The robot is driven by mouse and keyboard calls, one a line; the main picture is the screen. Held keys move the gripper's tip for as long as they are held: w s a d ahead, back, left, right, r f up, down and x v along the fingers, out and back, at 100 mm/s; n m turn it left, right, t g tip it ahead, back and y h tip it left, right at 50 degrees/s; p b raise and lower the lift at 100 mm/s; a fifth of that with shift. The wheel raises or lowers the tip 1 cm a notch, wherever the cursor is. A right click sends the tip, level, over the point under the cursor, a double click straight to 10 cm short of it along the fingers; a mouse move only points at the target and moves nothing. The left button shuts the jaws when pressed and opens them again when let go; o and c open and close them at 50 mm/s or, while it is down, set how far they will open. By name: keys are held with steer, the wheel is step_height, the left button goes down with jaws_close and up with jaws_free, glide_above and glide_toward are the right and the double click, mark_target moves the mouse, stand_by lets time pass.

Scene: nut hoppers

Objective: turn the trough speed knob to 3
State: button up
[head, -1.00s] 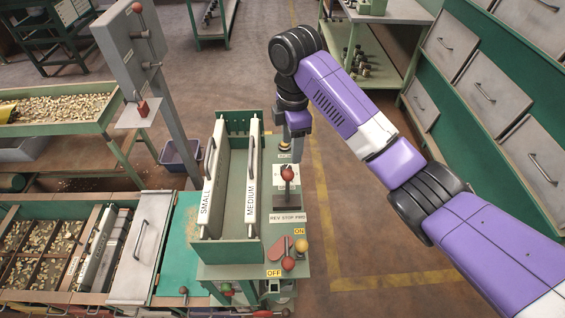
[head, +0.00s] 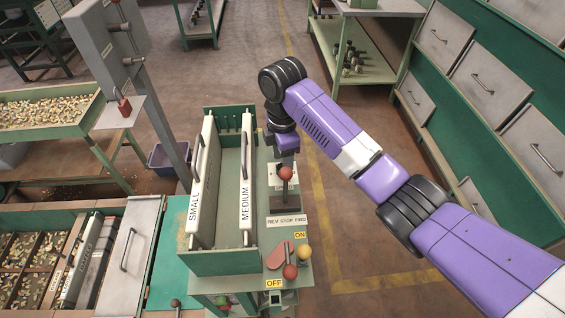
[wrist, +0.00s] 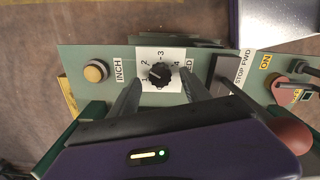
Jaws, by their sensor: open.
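The speed knob (wrist: 160,75) is a small black dial on a white plate marked 1, 2, 3 and 4, on the green panel in the wrist view. Its light mark seems to point to the left side, near 1 or 2, but is too small to read surely. My gripper (wrist: 162,90) is open, one finger on each side of the dial. I cannot tell whether the fingers touch it. In the head view my gripper (head: 287,157) is over the far end of the panel, and the knob is hidden there.
A red-ball lever (head: 286,174) stands close on the near side of my gripper, by the REV STOP FWD label (head: 287,221). The yellow INCH button (wrist: 95,72) is left of the knob. The green trough (head: 225,262) borders the panel. Open floor lies to the right.

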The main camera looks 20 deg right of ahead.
steer(key=shift+f, duration=0.7)
jaws_close()
steer(key=shift+r+m+p, duration=0.1)
steer(key=shift+m+p, duration=0.2)
steer(key=shift+p, duration=0.15)
